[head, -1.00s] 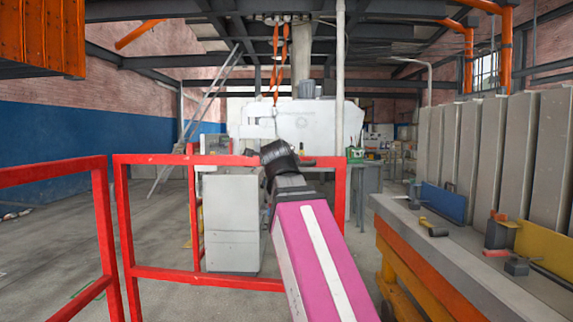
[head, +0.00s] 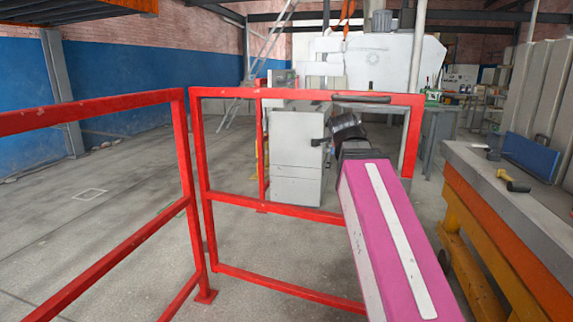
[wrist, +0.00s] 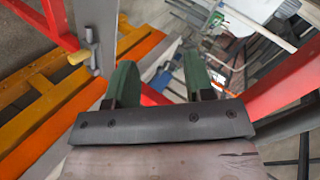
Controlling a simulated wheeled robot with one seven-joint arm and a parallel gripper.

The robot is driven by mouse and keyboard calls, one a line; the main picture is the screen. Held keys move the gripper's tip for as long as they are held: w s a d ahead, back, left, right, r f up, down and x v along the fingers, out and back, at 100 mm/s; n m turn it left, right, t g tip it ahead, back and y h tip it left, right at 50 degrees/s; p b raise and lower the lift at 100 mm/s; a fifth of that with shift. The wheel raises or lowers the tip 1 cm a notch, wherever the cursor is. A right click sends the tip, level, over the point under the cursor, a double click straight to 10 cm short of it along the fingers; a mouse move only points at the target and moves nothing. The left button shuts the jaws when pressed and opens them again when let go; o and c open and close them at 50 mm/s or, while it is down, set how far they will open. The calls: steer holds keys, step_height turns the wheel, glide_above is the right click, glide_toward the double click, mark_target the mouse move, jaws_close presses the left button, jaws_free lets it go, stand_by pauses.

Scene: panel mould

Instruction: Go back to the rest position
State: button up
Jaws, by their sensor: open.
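My gripper (wrist: 160,85) shows in the wrist view as two green fingers standing well apart, with nothing between them. In the head view my pink arm with a white stripe reaches forward from the lower right, and its dark end is in front of the red railing. The gripper's fingers cannot be made out clearly in the head view.
A red railing (head: 300,95) stands close ahead and to the left. A grey cabinet (head: 297,160) stands behind the railing. The floor at the left is clear.

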step_height(320, 180, down, 25)
steer(key=s+n+g+y, duration=0.1)
steer(key=n+g+y, duration=0.1)
steer(key=n+g, duration=0.45)
steer(key=s+a+f+n+g+y, duration=0.1)
steer(key=s+f+n, duration=0.4)
steer(key=f, duration=0.6)
steer(key=s+a+f+n+g+y, duration=0.1)
steer(key=s+f+n+g, duration=0.2)
steer(key=f, duration=0.9)
steer(key=s+n, duration=0.2)
steer(key=s, duration=0.2)
steer(key=shift+a+g, duration=0.35)
steer(key=shift+a, duration=0.05)
steer(key=shift+f, duration=0.1)
